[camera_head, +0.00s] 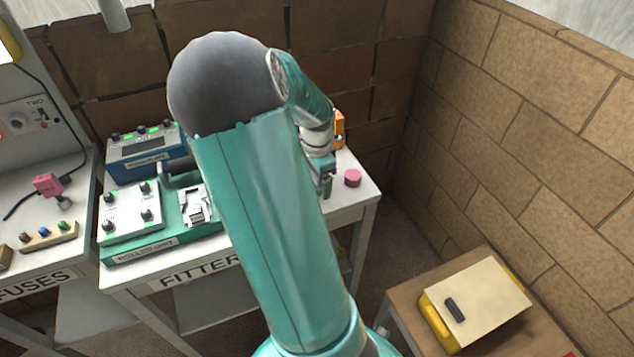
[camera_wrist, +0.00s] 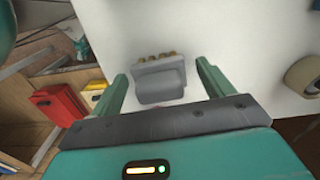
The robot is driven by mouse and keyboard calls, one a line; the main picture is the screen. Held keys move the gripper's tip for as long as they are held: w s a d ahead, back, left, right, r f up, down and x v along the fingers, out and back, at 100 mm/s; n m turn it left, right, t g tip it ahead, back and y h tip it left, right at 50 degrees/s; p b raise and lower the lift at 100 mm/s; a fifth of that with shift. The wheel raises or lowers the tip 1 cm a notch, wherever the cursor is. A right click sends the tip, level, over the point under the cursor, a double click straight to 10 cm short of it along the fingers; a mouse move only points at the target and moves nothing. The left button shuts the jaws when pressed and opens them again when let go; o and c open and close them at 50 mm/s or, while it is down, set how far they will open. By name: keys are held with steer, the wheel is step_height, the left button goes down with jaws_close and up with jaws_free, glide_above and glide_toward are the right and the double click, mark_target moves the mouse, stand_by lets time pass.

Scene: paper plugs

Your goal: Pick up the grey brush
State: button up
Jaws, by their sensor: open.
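A grey block with several brass-coloured tips along its far edge, which looks like the grey brush (camera_wrist: 160,84), lies on a white surface (camera_wrist: 235,35) in the wrist view. My gripper (camera_wrist: 166,80) is open. Its two green fingers stand apart on either side of the grey brush in that picture, with visible space on both sides. I cannot tell how far the fingertips are above it. In the head view my gripper (camera_head: 325,186) hangs over the right part of the white table marked FITTER (camera_head: 365,197). The brush does not show there; my arm covers much of the table.
A pink cylinder (camera_head: 353,178) stands right of my gripper. An orange object (camera_head: 339,124) is behind it. A teal unit (camera_head: 150,243) stands left. A tan roll (camera_wrist: 304,75) and a red object (camera_wrist: 60,103) edge the wrist view. A cream box (camera_head: 482,297) lies lower right.

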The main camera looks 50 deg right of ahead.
steer(key=c, duration=1.1)
steer(key=shift+r, duration=0.1)
steer(key=shift+r, duration=0.45)
step_height(320, 180, up, 2)
steer(key=shift+r, duration=0.15)
steer(key=s+a+r, duration=0.7)
steer(key=a+r, duration=0.2)
steer(key=a, duration=0.3)
steer(key=shift+r, duration=0.35)
steer(key=shift+w+a, duration=0.1)
